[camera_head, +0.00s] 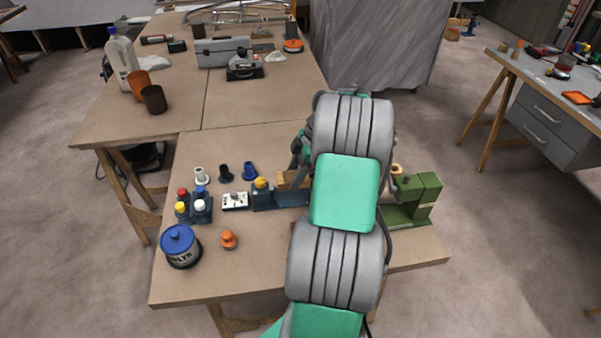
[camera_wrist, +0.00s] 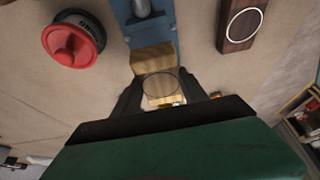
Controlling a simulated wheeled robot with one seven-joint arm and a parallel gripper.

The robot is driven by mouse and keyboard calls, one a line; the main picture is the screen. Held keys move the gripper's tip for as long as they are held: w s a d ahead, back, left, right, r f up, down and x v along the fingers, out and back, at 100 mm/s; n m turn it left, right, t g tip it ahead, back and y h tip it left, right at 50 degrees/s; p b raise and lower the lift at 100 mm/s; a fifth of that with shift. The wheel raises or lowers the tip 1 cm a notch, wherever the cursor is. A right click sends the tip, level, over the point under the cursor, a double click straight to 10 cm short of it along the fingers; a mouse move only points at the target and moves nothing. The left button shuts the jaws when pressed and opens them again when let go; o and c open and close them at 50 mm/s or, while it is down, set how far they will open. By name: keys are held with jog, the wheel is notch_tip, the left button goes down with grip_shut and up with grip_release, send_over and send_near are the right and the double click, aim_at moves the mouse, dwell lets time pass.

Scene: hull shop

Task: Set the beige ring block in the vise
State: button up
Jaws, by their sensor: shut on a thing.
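The beige ring block (camera_wrist: 160,86), pale wood with a thin dark circle on its face, is between my gripper's fingers in the wrist view. My gripper (camera_wrist: 162,101) is shut on it. The blue vise (camera_wrist: 151,32) lies just beyond, and a tan wooden piece (camera_wrist: 152,59) shows between vise and circle; I cannot tell whether it belongs to the block or the vise. In the head view the vise (camera_head: 290,197) is partly hidden by my arm, with tan wood (camera_head: 288,181) above it. My gripper is mostly hidden there.
The wrist view shows a red-lidded tin (camera_wrist: 76,42) to the left and a dark ring block (camera_wrist: 241,24) to the right. In the head view, a green machine (camera_head: 421,194) stands right of my arm. A bottle caddy (camera_head: 194,209) and blue-lidded tin (camera_head: 181,246) stand left.

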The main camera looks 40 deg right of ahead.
aim_at(294, 195)
jog(key=shift+w+a+f+b, duration=0.1)
jog(key=shift+f+b, duration=1.3)
jog(key=shift+f, duration=0.9)
jog(key=shift+f+b, duration=0.6)
jog(key=shift+b, duration=0.1)
jog(key=o, duration=1.1)
jog(key=shift+o, duration=0.2)
jog(key=shift+w+p+v, duration=0.25)
jog(key=shift+p+v, duration=0.65)
jog(key=shift+v, duration=0.2)
jog(key=shift+p+v, duration=3.25)
jog(key=shift+v, duration=1.2)
jog(key=shift+s, duration=0.15)
